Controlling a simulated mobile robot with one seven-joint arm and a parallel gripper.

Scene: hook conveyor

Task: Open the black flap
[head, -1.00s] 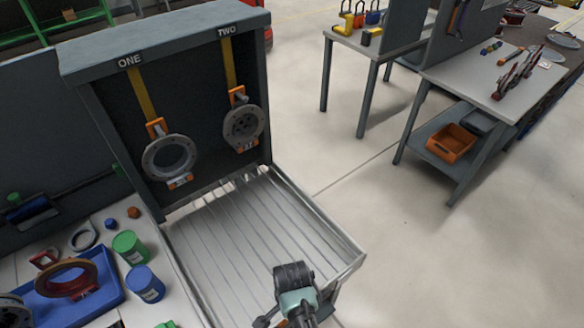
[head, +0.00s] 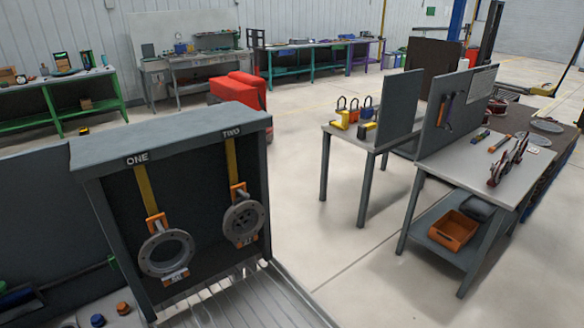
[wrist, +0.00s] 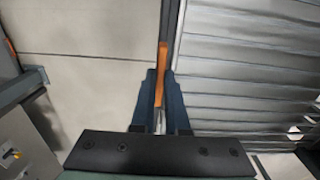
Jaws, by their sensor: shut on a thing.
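In the wrist view my gripper (wrist: 161,82) is shut on a narrow orange piece (wrist: 161,62), which stands upright between the two blue-grey fingers. The orange piece lies along the edge of the ribbed metal tray (wrist: 245,75). I cannot tell what it belongs to. My gripper is out of the head view. The head view shows a dark grey booth (head: 170,140) labelled ONE and TWO, with a dark inside. Two grey rings, the left (head: 167,254) and the right (head: 243,222), hang there from yellow straps. I cannot clearly make out a black flap.
The ribbed tray (head: 250,295) extends forward from the booth. A grey table (head: 345,135) and a workbench (head: 462,172) with an orange bin (head: 453,231) stand at the right. Bare floor (head: 310,235) lies between them and the booth.

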